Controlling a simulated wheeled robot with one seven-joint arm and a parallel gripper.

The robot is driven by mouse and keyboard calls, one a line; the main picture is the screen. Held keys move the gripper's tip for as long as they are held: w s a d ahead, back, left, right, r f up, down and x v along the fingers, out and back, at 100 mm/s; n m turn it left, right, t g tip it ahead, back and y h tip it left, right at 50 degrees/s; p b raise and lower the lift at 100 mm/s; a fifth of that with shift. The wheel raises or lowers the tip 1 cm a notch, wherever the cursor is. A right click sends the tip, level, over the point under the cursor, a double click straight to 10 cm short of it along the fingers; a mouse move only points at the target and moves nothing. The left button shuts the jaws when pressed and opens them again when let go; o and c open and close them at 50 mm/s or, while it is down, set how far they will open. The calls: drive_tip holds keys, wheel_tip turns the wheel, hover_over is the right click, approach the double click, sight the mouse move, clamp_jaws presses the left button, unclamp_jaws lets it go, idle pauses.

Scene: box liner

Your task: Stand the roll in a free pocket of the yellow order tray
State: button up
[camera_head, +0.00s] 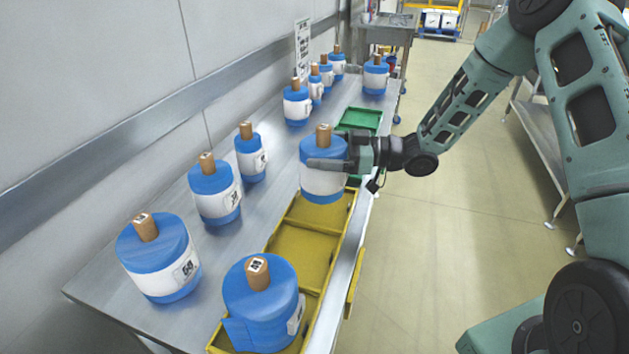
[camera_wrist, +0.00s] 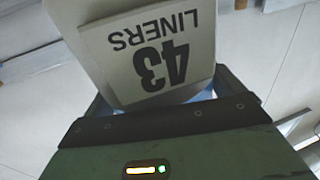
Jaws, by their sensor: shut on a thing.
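My gripper (camera_head: 345,154) is shut on a blue-and-white roll (camera_head: 322,183) with a brown core. The roll is upright at the far end of the yellow order tray (camera_head: 303,253); I cannot tell whether it touches the tray floor. In the wrist view the held roll (camera_wrist: 155,45) shows a label reading "43 LINERS", upside down. The tray's near pocket holds another blue roll (camera_head: 262,305). The middle pocket is empty. The far pocket is partly hidden by the held roll.
Several similar rolls stand along the wall side of the metal table (camera_head: 110,290), including a large one (camera_head: 158,260) at the near left. A green tray (camera_head: 360,120) lies beyond the yellow one. The floor (camera_head: 430,240) to the right is clear.

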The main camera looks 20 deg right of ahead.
drive_tip(key=shift+f, duration=2.5)
drive_tip(key=shift+f, duration=0.15)
drive_tip(key=o, duration=1.4)
drive_tip(key=shift+o, duration=0.2)
drive_tip(key=b+v, duration=0.1)
drive_tip(key=v, duration=1.1)
